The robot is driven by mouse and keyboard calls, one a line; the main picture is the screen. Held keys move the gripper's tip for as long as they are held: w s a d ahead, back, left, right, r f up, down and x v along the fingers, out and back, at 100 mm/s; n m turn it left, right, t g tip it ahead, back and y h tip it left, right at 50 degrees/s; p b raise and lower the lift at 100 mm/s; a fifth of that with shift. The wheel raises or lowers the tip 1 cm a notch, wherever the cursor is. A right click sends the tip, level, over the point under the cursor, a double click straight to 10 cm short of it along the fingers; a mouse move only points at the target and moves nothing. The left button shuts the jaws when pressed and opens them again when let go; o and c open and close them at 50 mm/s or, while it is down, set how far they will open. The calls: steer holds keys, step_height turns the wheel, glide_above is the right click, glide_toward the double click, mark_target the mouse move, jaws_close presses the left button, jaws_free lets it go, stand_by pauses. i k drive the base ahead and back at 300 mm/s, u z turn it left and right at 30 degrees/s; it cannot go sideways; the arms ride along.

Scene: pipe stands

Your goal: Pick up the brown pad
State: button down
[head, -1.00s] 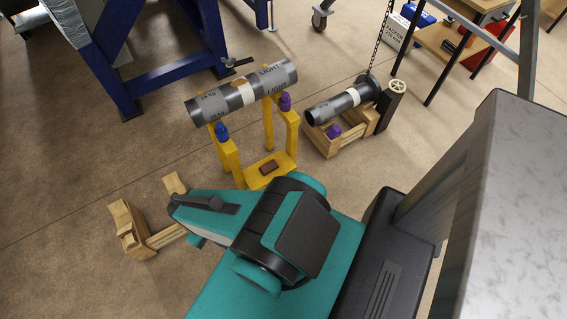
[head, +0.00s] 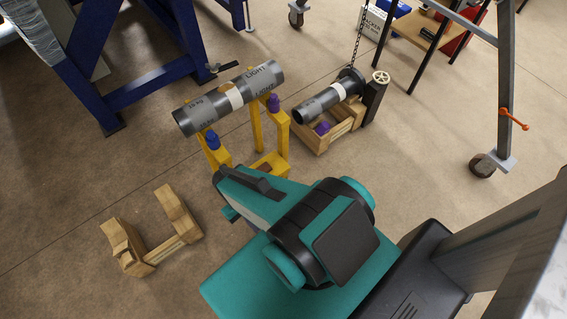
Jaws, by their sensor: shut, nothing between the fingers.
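The brown pad (head: 265,167) is a small dark brown piece on the low base plate of the yellow pipe stand (head: 256,127). In the head view only a sliver of it shows above my teal arm, which hides the rest. A grey pipe (head: 229,98) with a pale band lies across the top of this stand, above the pad.
A wooden cradle (head: 150,240) stands empty at the lower left. A shorter dark pipe (head: 322,105) rests on a wooden stand (head: 313,140) to the right, with a chain above. A blue frame (head: 150,78) stands behind. A wheeled grey leg (head: 506,90) stands at right, with open floor before it.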

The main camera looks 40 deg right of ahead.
mark_target(265, 168)
steer(key=z, duration=0.85)
steer(key=k, duration=1)
steer(key=u, duration=0.05)
steer(key=i, duration=0.9)
steer(key=z, duration=0.05)
